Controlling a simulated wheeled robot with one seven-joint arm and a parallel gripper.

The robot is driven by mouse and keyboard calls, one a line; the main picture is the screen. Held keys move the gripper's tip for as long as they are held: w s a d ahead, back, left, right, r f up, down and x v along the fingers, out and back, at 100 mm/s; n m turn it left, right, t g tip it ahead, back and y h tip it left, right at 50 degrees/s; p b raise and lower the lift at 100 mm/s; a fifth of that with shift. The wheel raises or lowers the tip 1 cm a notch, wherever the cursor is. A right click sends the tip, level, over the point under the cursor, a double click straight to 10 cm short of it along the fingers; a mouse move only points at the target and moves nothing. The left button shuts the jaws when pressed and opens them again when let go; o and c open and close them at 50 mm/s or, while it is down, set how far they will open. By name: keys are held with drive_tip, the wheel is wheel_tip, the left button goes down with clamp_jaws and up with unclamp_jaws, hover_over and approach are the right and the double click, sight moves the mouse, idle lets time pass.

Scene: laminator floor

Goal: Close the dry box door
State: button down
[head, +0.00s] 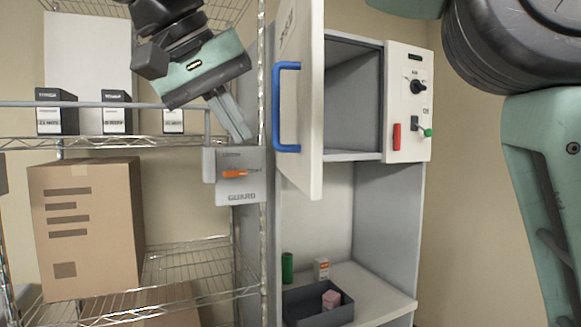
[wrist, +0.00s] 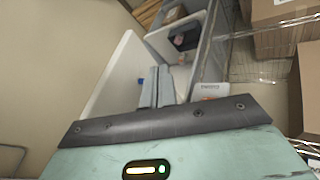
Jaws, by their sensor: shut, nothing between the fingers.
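The dry box door (head: 307,165) stands open in the head view, swung out toward me, with a blue handle (head: 286,148) on its left-facing side. The dry box (head: 352,95) behind it shows a dark, empty-looking inside. My gripper (head: 241,136) is left of the door and handle, apart from them in the picture, fingers together and holding nothing. In the wrist view the shut fingers (wrist: 156,84) overlap the white door (wrist: 118,78). A bit of the blue handle (wrist: 140,82) shows beside them; whether they touch cannot be told.
A grey guard box (head: 238,190) with an orange lever sits just below my gripper, with a grey bar (head: 90,104) across the wire shelf. A carton (head: 88,225) fills the shelf at left. A dark tray (head: 336,315) lies below the dry box. A control panel (head: 407,105) adjoins it.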

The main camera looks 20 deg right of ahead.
drive_tip(key=w+d+f+p, duration=0.1)
drive_tip(key=d+f+p, duration=0.3)
drive_tip(key=d+f, duration=0.3)
drive_tip(key=shift+d, duration=0.9)
drive_tip(key=shift+d+f, duration=0.1)
